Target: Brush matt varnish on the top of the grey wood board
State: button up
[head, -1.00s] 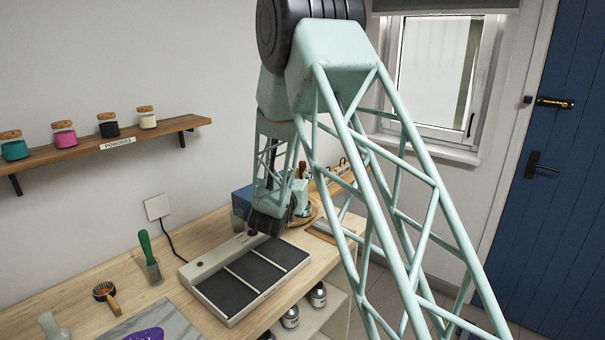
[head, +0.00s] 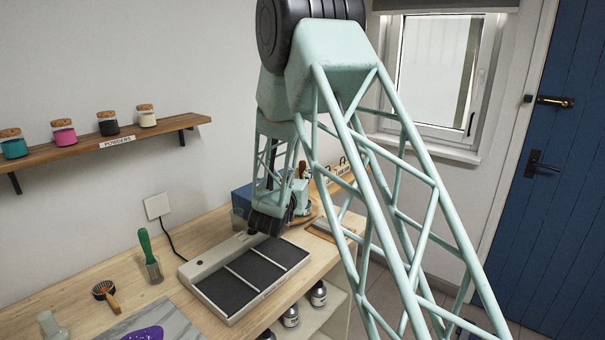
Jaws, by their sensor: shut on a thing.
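My gripper (head: 301,208) is small and mostly hidden behind my wrist, at the far part of the bench. A brown handle (head: 303,170) sticks up beside my wrist, and it appears to be the brush in my shut gripper; its bristles are hidden. A flat board (head: 324,232), probably the grey wood board, lies to the right of my gripper near the bench's front edge. My arm's lattice partly covers it, and I cannot tell whether varnish is on its top. I cannot make out the varnish container.
A tray with dark panels (head: 265,276) lies in front of my wrist. A green-handled brush (head: 147,247) stands in a glass at left, near another brush (head: 104,291). A blue box (head: 242,196) is behind my wrist. Jars (head: 318,294) stand below the worktop.

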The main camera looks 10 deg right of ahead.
jog(key=shift+f, duration=0.3)
dwell(0.9)
jog(key=shift+r+p, duration=0.85)
jog(key=shift+r, duration=2.8)
